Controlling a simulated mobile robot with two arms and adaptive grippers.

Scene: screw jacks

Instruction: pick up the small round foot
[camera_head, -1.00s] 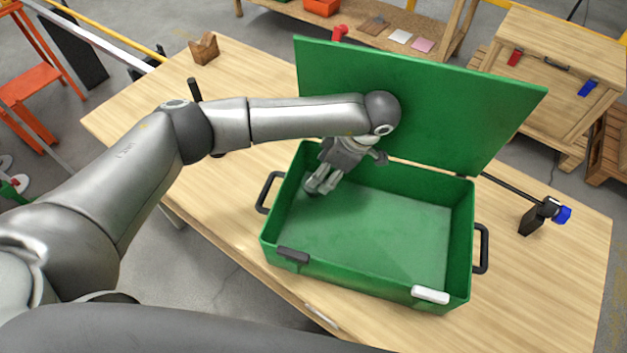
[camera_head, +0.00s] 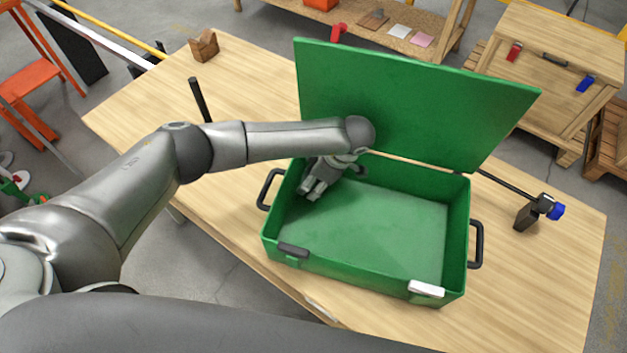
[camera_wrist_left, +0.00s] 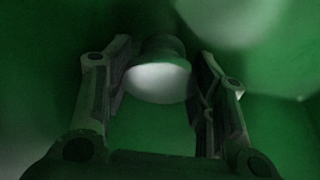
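The small round foot (camera_wrist_left: 158,80) shows in the left wrist view as a short round piece with a pale disc face and a darker green-looking rim. It lies between the two fingers of my left gripper (camera_wrist_left: 162,55). The fingers stand apart on either side of it, close to its edges; firm contact is not clear in the dim picture. In the head view my left gripper (camera_head: 312,190) points down inside the back left corner of the green case (camera_head: 365,283). The foot is hidden there. My right gripper is not in view.
The case's lid (camera_head: 410,105) stands open behind the arm. The rest of the case floor (camera_head: 385,235) looks bare. The case sits on a wooden table (camera_head: 540,290). A black clamp with a blue knob (camera_head: 540,212) is at right, a small wooden block (camera_head: 203,45) at far left.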

